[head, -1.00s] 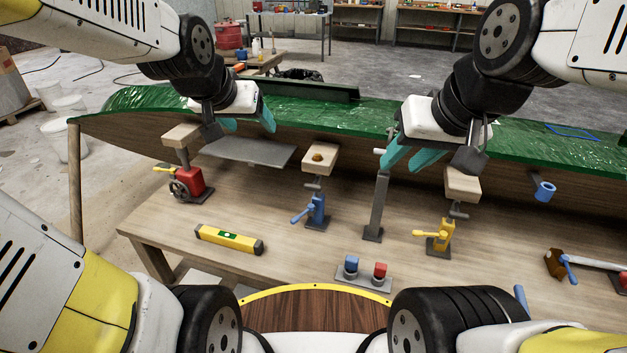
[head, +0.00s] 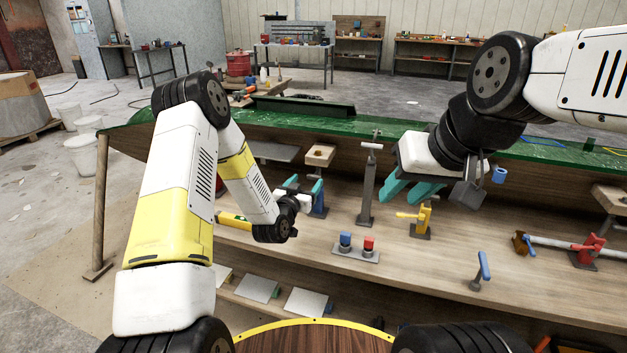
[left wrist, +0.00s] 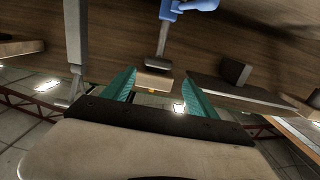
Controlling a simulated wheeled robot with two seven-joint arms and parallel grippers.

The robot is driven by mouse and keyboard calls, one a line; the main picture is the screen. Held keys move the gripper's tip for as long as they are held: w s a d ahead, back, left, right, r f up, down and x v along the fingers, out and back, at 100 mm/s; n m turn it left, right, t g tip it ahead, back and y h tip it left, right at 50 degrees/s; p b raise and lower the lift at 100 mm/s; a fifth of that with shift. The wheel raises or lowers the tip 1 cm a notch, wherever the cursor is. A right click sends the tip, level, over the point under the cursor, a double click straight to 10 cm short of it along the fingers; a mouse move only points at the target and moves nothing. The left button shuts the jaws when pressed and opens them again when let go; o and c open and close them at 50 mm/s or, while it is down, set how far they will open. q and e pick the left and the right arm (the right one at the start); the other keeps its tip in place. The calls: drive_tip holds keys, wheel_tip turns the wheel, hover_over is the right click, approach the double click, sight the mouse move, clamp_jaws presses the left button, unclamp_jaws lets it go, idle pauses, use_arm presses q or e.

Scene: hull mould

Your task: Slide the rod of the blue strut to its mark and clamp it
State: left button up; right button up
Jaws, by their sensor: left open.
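The blue strut (head: 319,198) stands on the bench, its lower part partly hidden by my left gripper and wrist. Its wooden pad (head: 320,154) is on top. My left gripper (head: 304,186) is open, with teal fingers in front of the strut. In the left wrist view, the blue body (left wrist: 188,6), grey rod (left wrist: 162,42) and wooden pad (left wrist: 153,80) appear inverted, with the pad seen between the spread fingers (left wrist: 158,92). I cannot make out the mark. My right gripper (head: 408,192) is open and empty, near the yellow strut (head: 422,216).
A grey post (head: 368,190) stands right of the blue strut. A block with blue and red knobs (head: 357,254) lies in front. A yellow level (head: 234,221) is partly behind my left arm. The green hull (head: 330,125) runs behind.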

sight(313, 178)
use_arm(q)
drive_tip(key=shift+t, duration=0.4)
drive_tip(key=x, duration=0.2)
drive_tip(key=f+x, duration=0.1)
drive_tip(key=x, duration=0.3)
drive_tip(key=shift+w+d+f, duration=0.2)
drive_tip(key=shift+d, duration=0.2)
drive_tip(key=shift+c, duration=0.5)
clamp_jaws()
